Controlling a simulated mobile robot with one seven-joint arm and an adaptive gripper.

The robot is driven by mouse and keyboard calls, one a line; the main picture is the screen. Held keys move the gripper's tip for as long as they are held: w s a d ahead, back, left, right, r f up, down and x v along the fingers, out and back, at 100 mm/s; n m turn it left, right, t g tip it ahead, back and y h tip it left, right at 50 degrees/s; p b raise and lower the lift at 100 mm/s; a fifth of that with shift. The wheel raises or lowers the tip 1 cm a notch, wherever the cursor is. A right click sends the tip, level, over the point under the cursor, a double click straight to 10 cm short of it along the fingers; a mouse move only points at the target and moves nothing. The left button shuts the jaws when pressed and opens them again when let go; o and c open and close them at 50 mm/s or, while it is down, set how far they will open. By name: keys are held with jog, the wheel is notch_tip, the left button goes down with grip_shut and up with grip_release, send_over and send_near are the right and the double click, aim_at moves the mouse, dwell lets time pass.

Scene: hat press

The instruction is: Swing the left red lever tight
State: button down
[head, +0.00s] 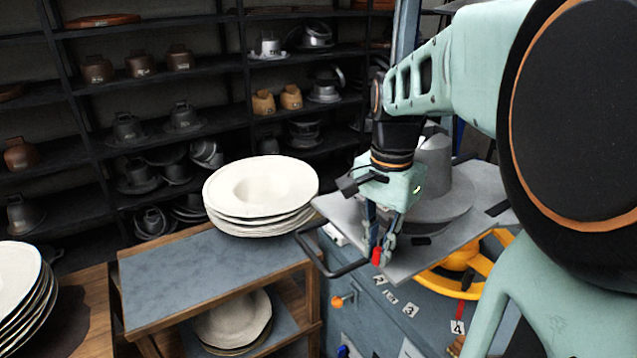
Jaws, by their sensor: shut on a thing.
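The left red lever (377,256) shows as a small red end at the near edge of the grey press plate (405,262). My gripper (380,245) points down at it, with its fingers on either side, shut on it. The fingers hide most of the lever, so its angle and how tight it sits cannot be told. A grey hat form (436,165) with a wide brim stands on the plate, partly behind my gripper and arm.
A black bar handle (330,268) sticks out left of the plate. A yellow handwheel (460,283) is below it. A cart (170,275) with stacked white hat bodies (260,190) stands left. Dark shelves (215,95) with metal forms fill the back.

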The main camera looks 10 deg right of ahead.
jog(key=shift+w+a+m, duration=0.1)
jog(key=shift+m, duration=0.3)
jog(key=c, duration=1.9)
grip_release()
jog(key=shift+r, duration=0.15)
notch_tip(320, 180, up, 12)
jog(key=shift+f, duration=0.1)
